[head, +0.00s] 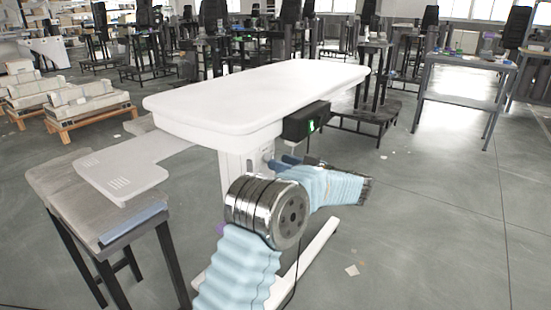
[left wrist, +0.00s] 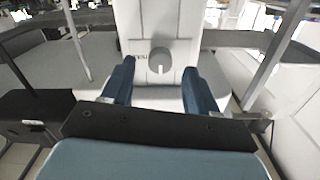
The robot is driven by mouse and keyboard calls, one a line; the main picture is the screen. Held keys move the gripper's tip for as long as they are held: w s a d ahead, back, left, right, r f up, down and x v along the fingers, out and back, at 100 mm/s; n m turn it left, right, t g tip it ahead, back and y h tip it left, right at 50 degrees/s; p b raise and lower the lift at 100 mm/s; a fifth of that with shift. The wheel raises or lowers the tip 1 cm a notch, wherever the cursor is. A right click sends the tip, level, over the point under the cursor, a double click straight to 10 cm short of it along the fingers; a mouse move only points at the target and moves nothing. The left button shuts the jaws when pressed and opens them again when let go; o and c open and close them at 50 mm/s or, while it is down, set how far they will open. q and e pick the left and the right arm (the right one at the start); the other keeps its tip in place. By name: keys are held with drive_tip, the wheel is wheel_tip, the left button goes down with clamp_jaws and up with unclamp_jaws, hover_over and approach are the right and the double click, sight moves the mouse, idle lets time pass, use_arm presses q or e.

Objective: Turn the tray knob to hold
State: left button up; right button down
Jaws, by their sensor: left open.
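A white lift column (head: 231,175) stands under a broad white tray top (head: 255,95). In the left wrist view a round grey knob (left wrist: 159,58) sits on a plate on the column (left wrist: 155,20). A light mark points down from the knob, and small dark lettering (left wrist: 140,57) lies at its left, too small to read surely. My left gripper (left wrist: 158,88) is open, its two blue fingers spread to the left and right below the knob, with nothing between them. In the head view the left gripper (head: 281,161) is close to the column, under the tray. My right gripper is not in view.
A black box with a green light (head: 306,122) hangs at the tray's right edge, just above my gripper. A grey side table (head: 75,195) stands at the left, with a white panel (head: 125,172) over it. Open floor (head: 430,210) lies to the right.

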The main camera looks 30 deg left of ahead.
use_arm(q)
drive_tip(key=shift+w+a, duration=0.1)
drive_tip(key=shift+a, duration=1.6)
drive_tip(key=shift+c, duration=0.2)
drive_tip(key=c, duration=1)
drive_tip(key=shift+m+p, duration=1.65)
drive_tip(key=shift+m, duration=6.25)
